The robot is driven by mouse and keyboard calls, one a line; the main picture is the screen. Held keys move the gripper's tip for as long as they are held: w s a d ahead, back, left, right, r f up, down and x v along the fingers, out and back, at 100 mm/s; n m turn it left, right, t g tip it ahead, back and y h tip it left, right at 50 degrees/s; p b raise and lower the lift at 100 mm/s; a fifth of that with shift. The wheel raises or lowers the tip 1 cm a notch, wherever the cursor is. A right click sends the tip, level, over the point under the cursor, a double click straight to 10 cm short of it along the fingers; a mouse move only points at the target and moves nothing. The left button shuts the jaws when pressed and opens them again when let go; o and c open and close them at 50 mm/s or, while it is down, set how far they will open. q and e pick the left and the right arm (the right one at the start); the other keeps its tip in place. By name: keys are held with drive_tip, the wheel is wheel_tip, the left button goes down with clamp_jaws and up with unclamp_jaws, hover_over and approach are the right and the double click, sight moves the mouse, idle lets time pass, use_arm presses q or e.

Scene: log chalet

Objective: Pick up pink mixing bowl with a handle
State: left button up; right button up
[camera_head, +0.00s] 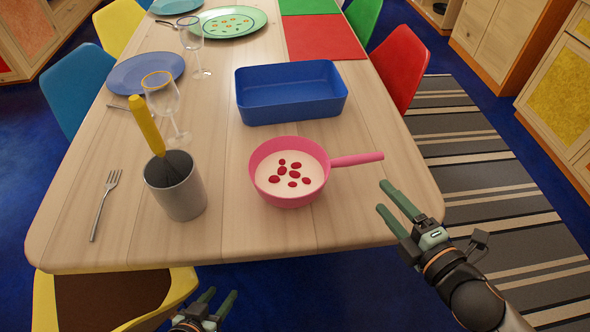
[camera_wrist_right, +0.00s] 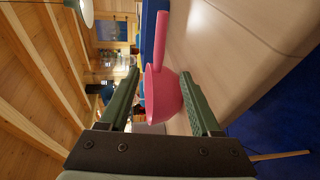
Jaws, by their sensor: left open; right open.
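The pink mixing bowl with a handle (camera_head: 262,189) sits on the wooden table near its front edge. It holds a white filling with several red pieces, and its handle points right. It also shows in the right wrist view (camera_wrist_right: 165,98), seen beyond and between the open fingers. My right gripper (camera_head: 394,207) is open and empty, at the table's right edge, a little right of and nearer than the handle's end. The right wrist view shows its fingers apart (camera_wrist_right: 160,100). My left gripper (camera_head: 216,302) is open and empty, below the front edge near the yellow chair.
A blue tray (camera_head: 292,112) stands behind the bowl. A grey container (camera_head: 182,197) with a yellow-handled whisk (camera_head: 146,124) stands to the left, with a fork (camera_head: 104,205) beyond it. Glasses and plates stand farther back. A yellow chair (camera_head: 175,303) is at the front, a red chair (camera_head: 402,67) at right.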

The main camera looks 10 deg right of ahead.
approach(355, 164)
drive_tip(key=x, duration=0.3)
drive_tip(key=shift+w+a+f, duration=0.2)
drive_tip(key=shift+w, duration=0.15)
drive_tip(key=shift+b+x, duration=0.3)
drive_tip(key=shift+x, duration=2.3)
drive_tip(key=shift+r, duration=0.15)
clamp_jaws()
drive_tip(key=shift+r, duration=0.2)
